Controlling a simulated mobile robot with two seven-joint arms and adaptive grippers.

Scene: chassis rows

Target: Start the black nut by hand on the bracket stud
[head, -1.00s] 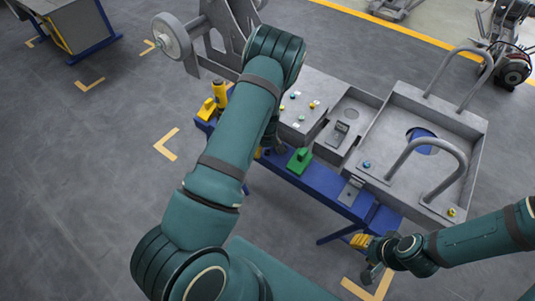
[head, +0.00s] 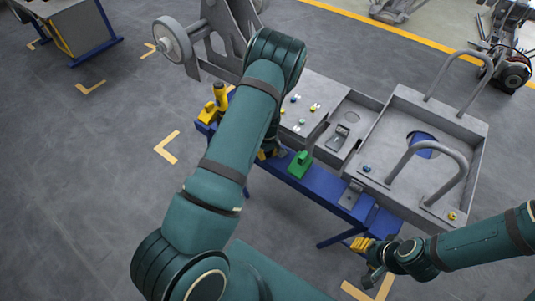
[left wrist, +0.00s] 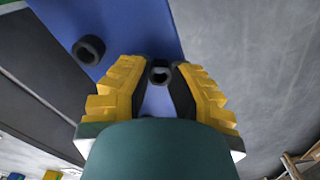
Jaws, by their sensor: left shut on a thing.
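My left gripper (left wrist: 160,78) is shut on a black nut (left wrist: 160,72), seen in the left wrist view between its yellow fingers. A second black ring-shaped part (left wrist: 88,49) shows left of the fingers, against the blue bench face (left wrist: 115,25). I cannot make out the bracket stud. My right gripper (head: 366,258) is at the lower right, off the bench's front; its finger gap is unclear.
A green block (head: 300,165) and a small grey plate (head: 351,194) sit along the blue edge. A grey chassis tray (head: 477,150) with tube handles (head: 455,160) fills the bench's right. A yellow-topped tool (head: 220,97) stands at the left end. Open floor (head: 90,190) lies left.

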